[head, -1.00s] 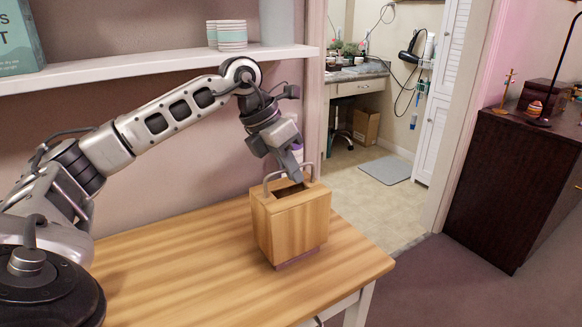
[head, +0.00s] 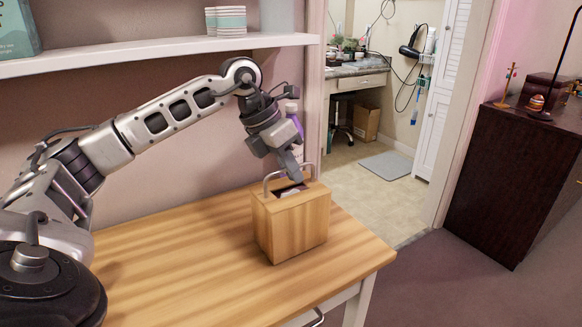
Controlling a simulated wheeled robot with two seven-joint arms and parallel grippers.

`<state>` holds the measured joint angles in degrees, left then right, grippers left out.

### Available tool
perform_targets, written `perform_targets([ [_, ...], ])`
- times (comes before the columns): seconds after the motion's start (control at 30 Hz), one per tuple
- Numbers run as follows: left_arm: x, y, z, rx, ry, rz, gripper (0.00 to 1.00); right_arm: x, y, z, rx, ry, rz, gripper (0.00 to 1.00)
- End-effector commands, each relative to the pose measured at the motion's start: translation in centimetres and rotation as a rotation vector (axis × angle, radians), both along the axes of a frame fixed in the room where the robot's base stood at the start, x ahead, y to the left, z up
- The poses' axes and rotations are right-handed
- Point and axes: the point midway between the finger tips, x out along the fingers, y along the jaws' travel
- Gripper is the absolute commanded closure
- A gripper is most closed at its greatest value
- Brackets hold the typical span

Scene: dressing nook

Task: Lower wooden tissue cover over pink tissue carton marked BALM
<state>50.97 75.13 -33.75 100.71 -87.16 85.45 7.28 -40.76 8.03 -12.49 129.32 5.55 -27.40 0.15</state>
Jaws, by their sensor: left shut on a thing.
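The wooden tissue cover (head: 292,232) is a light-brown box with a slot in its top and a thin metal handle. It stands upright near the right end of the wooden table and appears to rest on the tabletop. My left gripper (head: 294,177) points down at the top of the cover and is shut on it; the exact grip is partly hidden. Something pale (head: 290,191) shows inside the slot. The pink carton's sides are hidden by the cover, and no BALM marking shows. My right gripper is not in view.
The wooden table (head: 170,260) is clear left of and in front of the cover. A purple-and-white bottle (head: 296,124) stands behind the gripper. A white shelf (head: 150,52) with striped cups (head: 226,20) runs above. A dark cabinet (head: 510,180) stands at right.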

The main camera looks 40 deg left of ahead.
Motion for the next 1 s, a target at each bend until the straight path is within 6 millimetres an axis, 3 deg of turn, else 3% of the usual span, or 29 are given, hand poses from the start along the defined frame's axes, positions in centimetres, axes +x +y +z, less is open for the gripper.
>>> perform_targets([
  [0.13,0.0,0.0,-0.4,-0.001,-0.002,0.000,1.00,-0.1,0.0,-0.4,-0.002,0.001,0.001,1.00],
  [0.23,0.0,0.0,-0.3,-0.001,-0.002,0.000,0.71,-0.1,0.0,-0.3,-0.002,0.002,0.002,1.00],
  [0.27,0.0,0.0,-0.3,-0.001,-0.002,0.000,0.68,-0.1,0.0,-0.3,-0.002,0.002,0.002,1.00],
  [0.53,0.0,0.0,-0.3,0.000,0.001,0.000,0.68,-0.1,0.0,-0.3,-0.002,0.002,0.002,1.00],
  [0.67,-0.3,0.3,0.6,0.001,-0.002,0.002,0.68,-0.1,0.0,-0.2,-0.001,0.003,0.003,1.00],
  [1.0,-2.7,2.4,7.5,0.000,-0.006,0.003,0.68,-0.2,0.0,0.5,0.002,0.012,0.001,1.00],
])
